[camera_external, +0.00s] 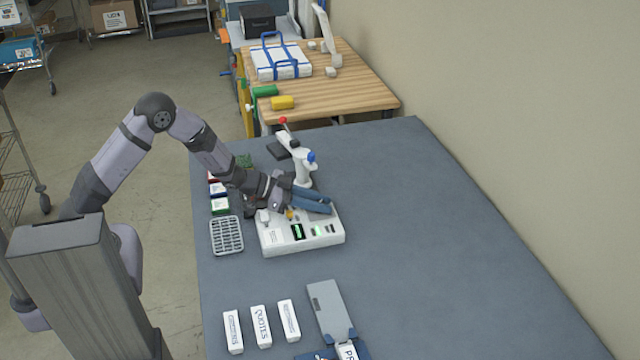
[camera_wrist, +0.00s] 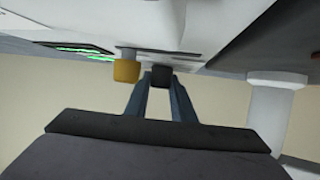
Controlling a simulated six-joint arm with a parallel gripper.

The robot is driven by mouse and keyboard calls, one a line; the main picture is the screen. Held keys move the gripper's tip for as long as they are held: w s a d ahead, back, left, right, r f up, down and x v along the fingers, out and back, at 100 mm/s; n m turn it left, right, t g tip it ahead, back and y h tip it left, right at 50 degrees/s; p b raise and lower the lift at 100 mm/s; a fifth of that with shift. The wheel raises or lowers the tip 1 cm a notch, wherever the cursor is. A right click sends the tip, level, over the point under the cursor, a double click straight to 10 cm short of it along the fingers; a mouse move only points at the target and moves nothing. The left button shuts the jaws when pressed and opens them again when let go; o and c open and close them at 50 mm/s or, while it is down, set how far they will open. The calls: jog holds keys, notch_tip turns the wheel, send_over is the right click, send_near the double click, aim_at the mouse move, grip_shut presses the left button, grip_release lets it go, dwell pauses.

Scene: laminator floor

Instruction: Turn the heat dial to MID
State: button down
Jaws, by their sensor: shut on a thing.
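A white machine (camera_external: 272,242) with green-lit displays stands on the grey-blue table; its panel (camera_wrist: 190,25) fills the top of the wrist view. My gripper (camera_external: 328,207) reaches over its back part, with blue fingers close to the panel. In the wrist view, my gripper (camera_wrist: 160,82) has its fingers on both sides of a small black dial (camera_wrist: 160,76), shut on it. A yellow knob (camera_wrist: 126,71) sits just left of the fingers there, apart from them. The fingers hide the dial in the outside view. I cannot read the dial's pointer or any MID mark.
A white stand with a blue knob (camera_external: 311,156) and a red-tipped lever (camera_external: 283,121) rises close behind my gripper. A grey rack (camera_external: 227,236) lies left of the machine. White boxes (camera_external: 261,326) and a grey holder (camera_external: 327,306) lie in front. The table's right side is clear.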

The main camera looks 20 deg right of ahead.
jog(key=shift+w+d+r+m+g+p, duration=0.1)
jog(key=shift+r+m+g+p, duration=0.2)
jog(key=shift+m+g+p, duration=0.55)
jog(key=shift+f+m+g+y, duration=0.15)
jog(key=shift+m+g+y, duration=0.25)
jog(key=shift+g, duration=0.15)
jog(key=c, duration=1.5)
grip_release()
jog(key=shift+f, duration=0.1)
jog(key=shift+b+v, duration=0.55)
jog(key=shift+v, duration=3.15)
